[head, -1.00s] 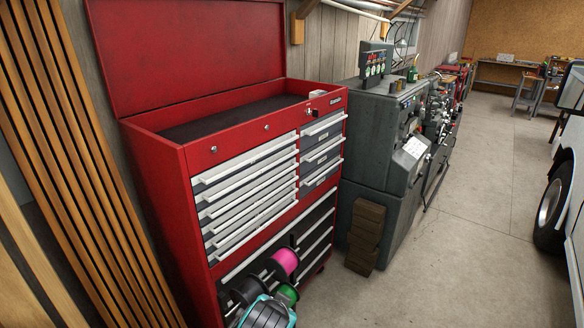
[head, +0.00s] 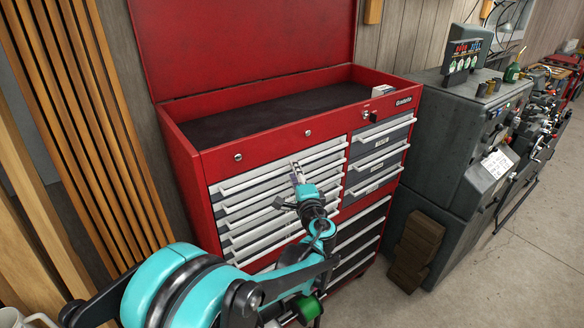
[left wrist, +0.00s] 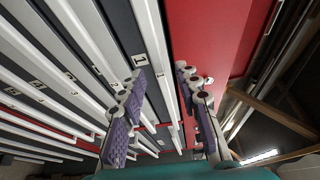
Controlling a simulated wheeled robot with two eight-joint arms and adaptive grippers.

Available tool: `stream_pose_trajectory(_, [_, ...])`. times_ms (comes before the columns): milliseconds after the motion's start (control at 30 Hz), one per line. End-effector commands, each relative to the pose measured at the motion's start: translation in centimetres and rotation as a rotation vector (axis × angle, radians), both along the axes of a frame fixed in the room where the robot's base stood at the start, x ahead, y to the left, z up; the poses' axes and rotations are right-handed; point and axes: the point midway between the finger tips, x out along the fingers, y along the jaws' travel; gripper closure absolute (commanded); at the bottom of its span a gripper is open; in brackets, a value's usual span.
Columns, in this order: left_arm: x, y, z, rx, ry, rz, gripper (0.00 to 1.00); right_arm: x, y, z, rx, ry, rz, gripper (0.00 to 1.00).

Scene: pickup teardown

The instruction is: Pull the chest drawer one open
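The red tool chest (head: 203,160) stands with its lid up and its drawers shut. It has a left column of several drawers with long white handles and a right column with shorter handles (head: 385,132). My left gripper (head: 297,174) is in front of the upper left drawers, near the top drawer's handle (head: 240,182). In the left wrist view the two purple-padded fingers (left wrist: 162,78) are apart. The uppermost white handle (left wrist: 150,30) runs down between them; whether a pad touches it I cannot tell. My right gripper is out of view.
A grey machine (head: 440,130) stands to the right of the chest, with a brown block stack (head: 416,250) at its foot. Wooden slats (head: 75,130) line the left wall. A green spool (head: 308,308) sits low in front. Floor is clear at the right.

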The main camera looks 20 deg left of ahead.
Motion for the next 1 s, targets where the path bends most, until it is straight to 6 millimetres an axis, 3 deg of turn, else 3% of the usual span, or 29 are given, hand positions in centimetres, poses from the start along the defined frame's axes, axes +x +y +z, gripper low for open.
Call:
stream_pose_trajectory(233, [2.8, 1.6, -0.1, -0.001, 0.000, 0.001, 0.67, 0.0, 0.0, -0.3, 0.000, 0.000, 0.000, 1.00])
stream_pose_trajectory(567, [3.2, 1.8, 0.0, -0.002, 0.000, 0.000, 0.67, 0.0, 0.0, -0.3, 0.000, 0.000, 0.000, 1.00])
stream_pose_trajectory(700, [3.2, 1.8, 0.0, -0.002, 0.000, 0.000, 1.00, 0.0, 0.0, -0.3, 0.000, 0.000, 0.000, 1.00])
stream_pose_trajectory(1000, [3.1, 1.8, 0.0, -0.003, 0.001, 0.000, 1.00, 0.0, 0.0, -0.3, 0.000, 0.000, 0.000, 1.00])
